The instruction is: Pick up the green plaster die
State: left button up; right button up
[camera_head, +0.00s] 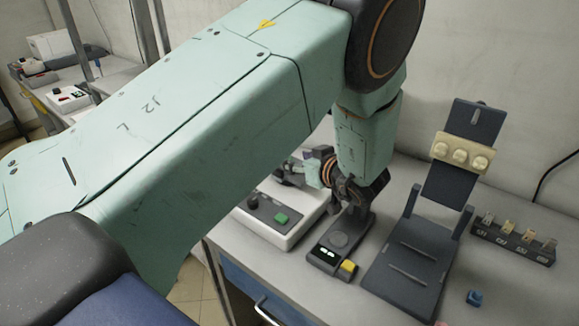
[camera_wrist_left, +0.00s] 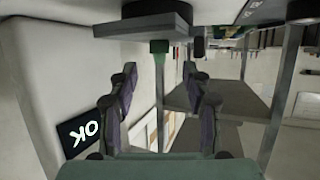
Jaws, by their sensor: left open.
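A small green block (camera_head: 281,219) sits on the dark panel of a white box (camera_head: 300,235) in the head view. I cannot tell whether it is the plaster die or a button. A green block (camera_wrist_left: 159,46) also shows in the left wrist view, ahead of the fingers and between them. My left gripper (camera_head: 305,172) is just above and behind the white box, its fingers partly hidden. In the left wrist view my left gripper (camera_wrist_left: 160,85) is open, with nothing between its fingers. My right gripper is not in view.
A small dark device (camera_head: 335,257) with a display and yellow button stands right of the box. A dark stand (camera_head: 410,265), labelled rack (camera_head: 513,240) and blue block (camera_head: 474,298) are farther right. A screen reading OK (camera_wrist_left: 85,133) shows in the wrist view.

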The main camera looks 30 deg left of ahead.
aim_at(290, 157)
pick_arm(q)
jog(key=shift+b+x, duration=1.2)
jog(key=shift+x, duration=0.05)
jog(key=shift+b+x, duration=0.95)
jog(key=shift+b, duration=0.1)
jog(key=shift+w+a+f, duration=0.2)
jog(key=shift+a, duration=0.15)
jog(key=shift+r, duration=0.1)
